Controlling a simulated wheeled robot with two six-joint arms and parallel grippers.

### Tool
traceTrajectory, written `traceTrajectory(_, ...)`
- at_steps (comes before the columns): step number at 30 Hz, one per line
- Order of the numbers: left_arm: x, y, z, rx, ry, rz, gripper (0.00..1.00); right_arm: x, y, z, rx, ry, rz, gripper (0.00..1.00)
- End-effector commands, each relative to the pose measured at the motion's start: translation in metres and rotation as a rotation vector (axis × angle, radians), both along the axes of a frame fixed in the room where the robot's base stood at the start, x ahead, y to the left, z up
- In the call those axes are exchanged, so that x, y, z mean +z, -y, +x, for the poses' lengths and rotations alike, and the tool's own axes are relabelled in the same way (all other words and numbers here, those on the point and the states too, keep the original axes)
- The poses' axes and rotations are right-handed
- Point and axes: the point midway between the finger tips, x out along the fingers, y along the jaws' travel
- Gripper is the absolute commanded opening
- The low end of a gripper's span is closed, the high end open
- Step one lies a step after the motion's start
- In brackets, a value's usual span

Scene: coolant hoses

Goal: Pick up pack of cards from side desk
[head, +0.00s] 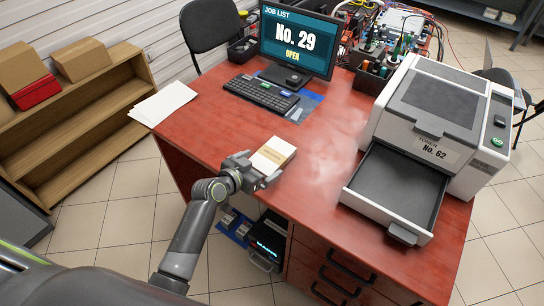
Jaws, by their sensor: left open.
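A pack of cards (274,154), cream-white with a tan band, lies on the red-topped desk (225,130) near its front edge. My left gripper (268,181) is at the near side of the pack, with its fingers pointing toward it. It is open, and the fingers partly cover the pack's near left corner. Whether the fingers touch the pack cannot be told. My right gripper does not show.
A printer (436,105) with its tray (395,190) pulled out stands at the right. A keyboard (261,93), a monitor (298,40) and white paper (162,103) are further back. A wooden shelf (85,120) stands left. Bare desk lies right of the pack.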

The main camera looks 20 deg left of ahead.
Motion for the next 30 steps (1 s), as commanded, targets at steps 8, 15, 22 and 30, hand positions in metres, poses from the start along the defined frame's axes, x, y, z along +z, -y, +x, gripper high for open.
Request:
traceTrajectory(8, -0.007, 0.005, 0.024, -0.002, -0.001, 0.000, 1.00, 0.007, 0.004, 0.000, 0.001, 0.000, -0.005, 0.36)
traceTrajectory(15, -0.017, 0.013, 0.044, -0.001, 0.000, -0.002, 1.00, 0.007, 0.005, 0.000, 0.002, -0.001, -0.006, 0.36)
traceTrajectory(22, -0.020, 0.014, 0.046, 0.000, -0.001, 0.000, 1.00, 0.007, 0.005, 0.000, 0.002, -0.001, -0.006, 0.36)
traceTrajectory(30, -0.019, 0.013, 0.046, 0.000, 0.000, 0.000, 0.78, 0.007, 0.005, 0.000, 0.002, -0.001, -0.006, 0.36)
